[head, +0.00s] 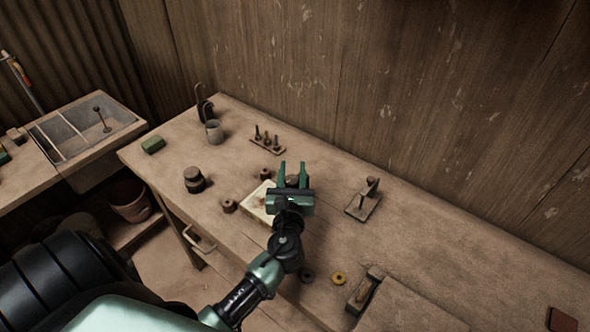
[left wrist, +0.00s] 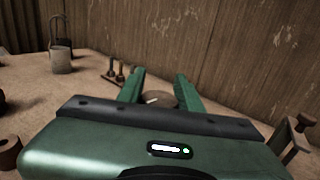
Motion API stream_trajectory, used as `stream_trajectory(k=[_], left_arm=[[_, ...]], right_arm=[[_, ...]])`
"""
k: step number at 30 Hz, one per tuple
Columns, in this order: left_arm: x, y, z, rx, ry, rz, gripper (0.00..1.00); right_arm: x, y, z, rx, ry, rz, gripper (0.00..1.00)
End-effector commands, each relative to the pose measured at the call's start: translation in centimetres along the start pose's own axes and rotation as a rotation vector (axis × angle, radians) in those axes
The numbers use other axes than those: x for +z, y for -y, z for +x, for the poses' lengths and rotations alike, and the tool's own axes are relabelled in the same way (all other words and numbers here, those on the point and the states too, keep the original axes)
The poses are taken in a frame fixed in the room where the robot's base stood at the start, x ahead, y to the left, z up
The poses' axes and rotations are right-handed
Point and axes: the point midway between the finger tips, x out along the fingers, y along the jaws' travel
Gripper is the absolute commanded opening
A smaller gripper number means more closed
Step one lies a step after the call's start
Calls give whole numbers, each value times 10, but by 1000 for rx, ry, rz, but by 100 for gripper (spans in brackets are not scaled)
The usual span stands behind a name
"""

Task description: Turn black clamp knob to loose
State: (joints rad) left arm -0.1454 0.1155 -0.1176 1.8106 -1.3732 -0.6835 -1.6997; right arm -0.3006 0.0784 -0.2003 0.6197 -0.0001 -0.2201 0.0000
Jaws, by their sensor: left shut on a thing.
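My left gripper (head: 292,168) is over the workbench, beside a pale tile or board (head: 255,210) that its arm partly covers. Its two green fingers point away from me and are closed on a dark round knob (head: 291,181), which I take for the black clamp knob. In the left wrist view the knob (left wrist: 160,98) shows between the fingers (left wrist: 157,80), looking brownish, with a small pale mark beside it. The gripper body hides the lower part of the knob and what it sits on. I cannot tell how far it is turned. My right gripper is not in view.
A rack of small tools (head: 267,141) stands behind the gripper. A stand with a post (head: 364,200) is to its right. A dark round jar (head: 194,180), a mug (head: 214,131) and a green block (head: 153,145) are to the left.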

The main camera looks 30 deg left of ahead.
Motion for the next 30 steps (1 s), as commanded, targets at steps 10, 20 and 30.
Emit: stream_trajectory(k=[10, 20, 30], left_arm=[[1, -4, 1, 155, 3, -1, 0], [2, -6, 0, 187, 4, 0, 0], [2, -6, 0, 186, 4, 0, 57]], right_arm=[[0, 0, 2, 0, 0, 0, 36], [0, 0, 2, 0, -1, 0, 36], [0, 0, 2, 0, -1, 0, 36]])
